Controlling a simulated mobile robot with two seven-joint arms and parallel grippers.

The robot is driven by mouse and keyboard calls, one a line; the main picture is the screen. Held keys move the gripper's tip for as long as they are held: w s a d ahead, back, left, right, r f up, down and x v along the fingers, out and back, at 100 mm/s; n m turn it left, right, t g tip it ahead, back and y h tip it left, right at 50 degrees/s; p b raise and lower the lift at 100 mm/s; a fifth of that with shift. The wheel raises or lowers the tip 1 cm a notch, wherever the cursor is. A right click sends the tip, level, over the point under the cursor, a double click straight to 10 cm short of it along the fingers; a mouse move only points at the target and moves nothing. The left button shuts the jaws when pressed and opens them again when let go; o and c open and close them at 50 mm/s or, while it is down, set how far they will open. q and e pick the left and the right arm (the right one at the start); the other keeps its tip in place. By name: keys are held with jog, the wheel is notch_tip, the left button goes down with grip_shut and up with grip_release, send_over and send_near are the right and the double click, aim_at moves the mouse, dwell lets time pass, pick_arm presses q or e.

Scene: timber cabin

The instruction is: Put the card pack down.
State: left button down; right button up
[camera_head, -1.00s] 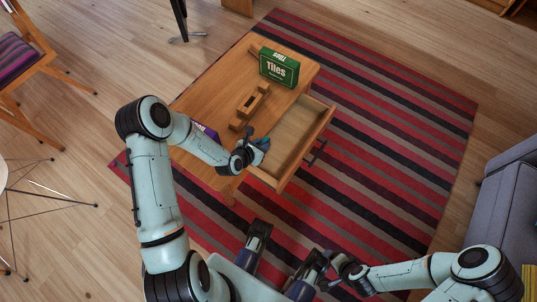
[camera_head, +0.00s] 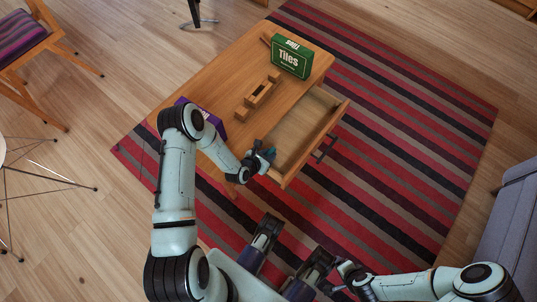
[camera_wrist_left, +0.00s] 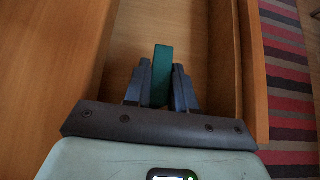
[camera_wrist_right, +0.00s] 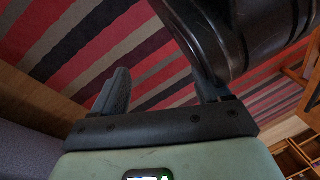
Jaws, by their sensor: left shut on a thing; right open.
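The card pack (camera_wrist_left: 162,72) is a narrow teal-green block in the left wrist view. My left gripper (camera_wrist_left: 161,85) is shut on it, one finger on each side. The pack is in front of the pale floor of the open drawer (camera_wrist_left: 205,35); I cannot tell whether it touches that floor. In the head view my left gripper (camera_head: 262,158) is at the near left end of the drawer (camera_head: 340,112), and the pack is mostly hidden. My right gripper (camera_wrist_right: 160,90) is open and empty, over the striped rug.
The low wooden table (camera_head: 210,80) carries a green Tiles box (camera_head: 291,59), a wooden holder (camera_head: 258,96) and a purple box (camera_head: 212,122) partly behind my left arm. A grey sofa (camera_head: 510,225) is at the right. The striped rug (camera_head: 400,150) is clear in front of the drawer.

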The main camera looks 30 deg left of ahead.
pick_arm(q)
jog(key=shift+r, duration=0.1)
jog(key=c, duration=0.9)
grip_release()
jog(key=shift+c, duration=0.2)
